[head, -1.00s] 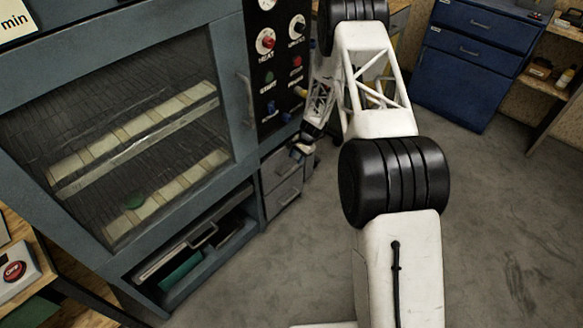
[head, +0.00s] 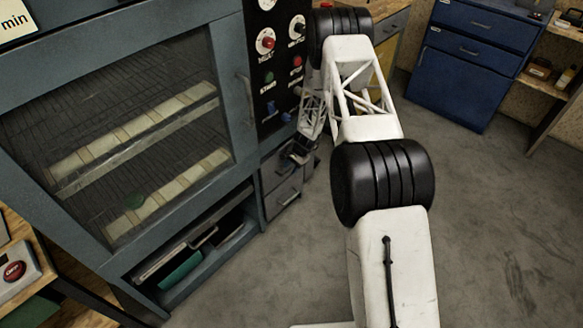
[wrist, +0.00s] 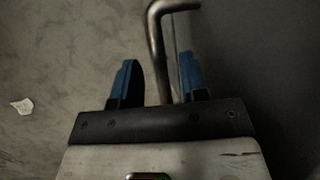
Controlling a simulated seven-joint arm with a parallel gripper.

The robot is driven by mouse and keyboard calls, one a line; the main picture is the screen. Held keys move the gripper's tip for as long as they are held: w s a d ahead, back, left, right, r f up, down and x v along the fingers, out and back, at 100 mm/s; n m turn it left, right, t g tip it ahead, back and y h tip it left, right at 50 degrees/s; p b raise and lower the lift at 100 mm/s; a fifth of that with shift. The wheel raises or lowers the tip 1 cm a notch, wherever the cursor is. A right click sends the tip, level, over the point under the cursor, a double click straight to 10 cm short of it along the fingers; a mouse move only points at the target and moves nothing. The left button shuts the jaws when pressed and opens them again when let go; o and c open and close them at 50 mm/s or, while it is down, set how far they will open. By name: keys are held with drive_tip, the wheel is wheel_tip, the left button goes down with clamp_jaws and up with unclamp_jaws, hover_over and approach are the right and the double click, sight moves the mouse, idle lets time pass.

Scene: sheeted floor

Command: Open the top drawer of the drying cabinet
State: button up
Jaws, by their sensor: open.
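The drying cabinet (head: 225,75) is a blue-grey unit at the left of the head view, with a large window. Two small grey drawers sit low on its right side, under the black control panel. The top drawer (head: 270,174) looks shut and is partly hidden by my gripper (head: 296,154), which is at its front. In the wrist view my gripper (wrist: 158,82) is open, with blue-tipped fingers. A bent metal bar handle (wrist: 157,45) reaches between the fingers, nearer the right one. Contact cannot be made out.
The lower drawer (head: 287,194) looks shut. The control panel (head: 273,70) with knobs and buttons is just above my gripper. An open shelf bay (head: 205,243) lies below the window. A blue cabinet (head: 465,65) stands at the back right. The floor (head: 490,215) at right is clear.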

clamp_jaws()
drive_tip(key=shift+d, duration=0.1)
drive_tip(key=s+d, duration=2.6)
drive_tip(key=shift+s, duration=0.1)
unclamp_jaws()
drive_tip(key=shift+d+r, duration=0.1)
drive_tip(key=shift+r, duration=0.05)
drive_tip(key=v, duration=0.7)
drive_tip(key=shift+r, duration=0.2)
drive_tip(key=shift+d, duration=0.1)
